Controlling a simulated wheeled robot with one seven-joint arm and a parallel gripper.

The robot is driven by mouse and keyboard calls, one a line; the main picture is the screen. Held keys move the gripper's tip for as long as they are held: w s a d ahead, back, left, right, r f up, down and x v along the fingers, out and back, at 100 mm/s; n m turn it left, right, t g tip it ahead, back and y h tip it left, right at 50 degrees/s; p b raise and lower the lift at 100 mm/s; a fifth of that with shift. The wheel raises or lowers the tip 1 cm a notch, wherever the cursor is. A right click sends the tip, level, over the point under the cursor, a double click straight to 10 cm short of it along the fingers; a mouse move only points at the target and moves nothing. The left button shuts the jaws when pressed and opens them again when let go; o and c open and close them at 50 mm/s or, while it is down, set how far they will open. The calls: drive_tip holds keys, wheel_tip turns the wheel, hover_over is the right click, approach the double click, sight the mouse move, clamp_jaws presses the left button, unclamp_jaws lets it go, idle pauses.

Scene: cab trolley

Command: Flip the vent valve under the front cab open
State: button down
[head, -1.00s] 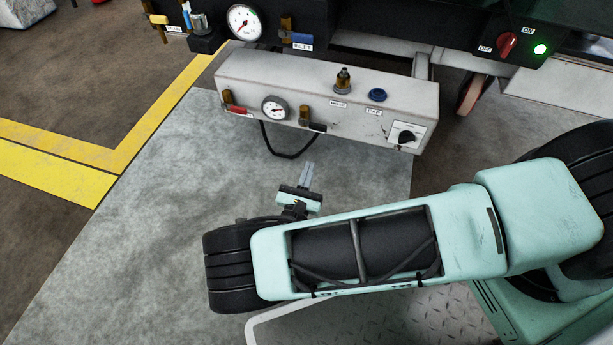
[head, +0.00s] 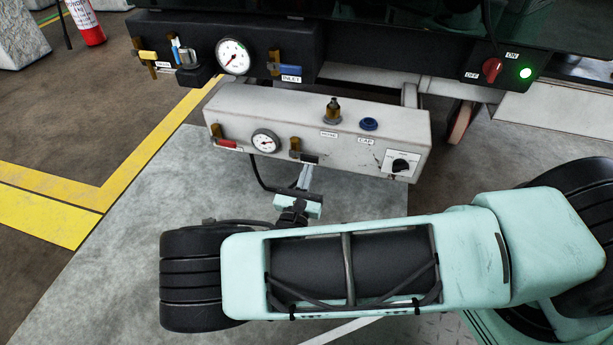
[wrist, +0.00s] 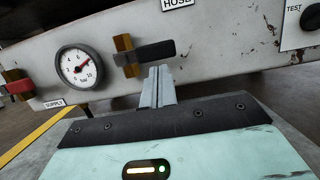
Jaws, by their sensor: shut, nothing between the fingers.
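The white panel box (head: 345,115) under the front of the cab carries a brass valve with a black lever (head: 310,158), the likely vent valve; its label is not readable. In the wrist view the black lever (wrist: 156,52) points right from its brass body (wrist: 124,56), roughly along the panel face. My gripper (head: 305,172) is shut and empty, just below this valve. In the wrist view the closed fingertips (wrist: 159,72) are just under the lever; I cannot tell whether they touch it.
Left on the box are a gauge (head: 265,142) and a red-lever valve (head: 222,141) marked SUPPLY. Hose fitting (head: 332,112), blue cap (head: 369,124) and test knob (head: 400,165) are to the right. A dark panel (head: 290,50) overhangs behind. A black hose (head: 262,180) hangs below the box.

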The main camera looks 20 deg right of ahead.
sight(306, 155)
drive_tip(key=shift+s+d+r+n+y+p, duration=0.15)
drive_tip(key=shift+r+n+y+p, duration=0.2)
drive_tip(key=shift+n+p, duration=0.65)
drive_tip(key=r+n+p, duration=0.1)
drive_tip(key=p, duration=0.1)
drive_tip(key=r+n+y+p, duration=0.1)
drive_tip(key=n+p, duration=0.1)
drive_tip(key=shift+s+d+t, duration=0.1)
drive_tip(key=shift+d+t, duration=0.05)
drive_tip(key=shift+t, duration=0.25)
drive_tip(key=r+n+y+p, duration=0.1)
drive_tip(key=n+p, duration=0.2)
drive_tip(key=n, duration=0.1)
drive_tip(key=r+n+y+p, duration=0.1)
drive_tip(key=n+p, duration=0.2)
drive_tip(key=n, duration=0.1)
drive_tip(key=r+n+y+p, duration=0.1)
drive_tip(key=r+n+p, duration=0.1)
drive_tip(key=n+p, duration=0.1)
drive_tip(key=shift+w+a+r+n+p, duration=0.1)
drive_tip(key=shift+w+a+n+p, duration=0.25)
drive_tip(key=shift+p, duration=0.25)
drive_tip(key=n+p, duration=0.1)
drive_tip(key=a+n+p, duration=0.1)
drive_tip(key=n, duration=0.1)
drive_tip(key=shift+w+r+g+y, duration=0.35)
drive_tip(key=shift+r+g, duration=0.05)
drive_tip(key=shift+w+a, duration=0.1)
drive_tip(key=shift+a, duration=0.1)
drive_tip(key=shift+d+r, duration=0.1)
